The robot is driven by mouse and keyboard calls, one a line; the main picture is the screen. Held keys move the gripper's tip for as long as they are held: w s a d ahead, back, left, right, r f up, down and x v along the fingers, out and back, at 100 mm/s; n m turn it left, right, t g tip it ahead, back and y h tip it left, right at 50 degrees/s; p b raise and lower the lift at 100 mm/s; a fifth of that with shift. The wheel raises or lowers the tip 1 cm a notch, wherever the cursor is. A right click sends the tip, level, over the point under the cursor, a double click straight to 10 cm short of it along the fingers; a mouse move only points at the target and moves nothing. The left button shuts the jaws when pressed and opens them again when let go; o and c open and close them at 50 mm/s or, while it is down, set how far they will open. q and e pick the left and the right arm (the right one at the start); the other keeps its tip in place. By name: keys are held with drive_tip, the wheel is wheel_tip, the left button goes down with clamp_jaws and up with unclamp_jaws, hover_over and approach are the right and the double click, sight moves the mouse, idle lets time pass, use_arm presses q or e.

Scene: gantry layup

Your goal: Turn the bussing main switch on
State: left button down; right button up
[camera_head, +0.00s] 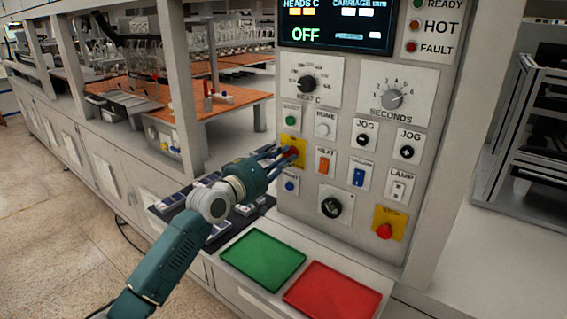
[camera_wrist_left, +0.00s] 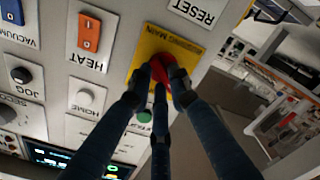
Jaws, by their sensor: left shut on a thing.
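The bussing main switch is a red knob (camera_wrist_left: 158,70) on a yellow plate (camera_wrist_left: 150,45), seen upside down in the left wrist view. In the head view the yellow plate (camera_head: 291,140) is at the left edge of the control panel, below a green button. My left gripper (camera_head: 289,153) reaches it from the left, and its fingers cover most of the knob. In the left wrist view the fingers of my left gripper (camera_wrist_left: 160,75) are closed around the red knob. The knob's exact angle is hidden. My right gripper is not in view.
The panel (camera_head: 275,205) carries a heat switch (camera_head: 325,162), jog buttons and a red stop button (camera_head: 384,231) on yellow. The display (camera_head: 335,25) reads OFF. A green tray (camera_head: 263,259) and a red tray (camera_head: 332,291) lie below. Benches with equipment stand left.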

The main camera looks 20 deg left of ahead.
use_arm(q)
drive_tip(key=shift+d+f+m+b, duration=0.15)
drive_tip(key=shift+m+b, duration=0.2)
drive_tip(key=shift+m, duration=1.4)
drive_tip(key=shift+a+f+m+b, duration=0.1)
drive_tip(key=shift+m+b, duration=0.2)
drive_tip(key=shift+m, duration=1.5)
drive_tip(key=shift+d+f+m+b, duration=0.15)
drive_tip(key=shift+m+b, duration=0.2)
drive_tip(key=shift+m, duration=1.4)
drive_tip(key=shift+a, duration=0.1)
drive_tip(key=c, duration=1.6)
unclamp_jaws()
drive_tip(key=shift+s, duration=0.1)
drive_tip(key=shift+r, duration=0.1)
drive_tip(key=v, duration=1.2)
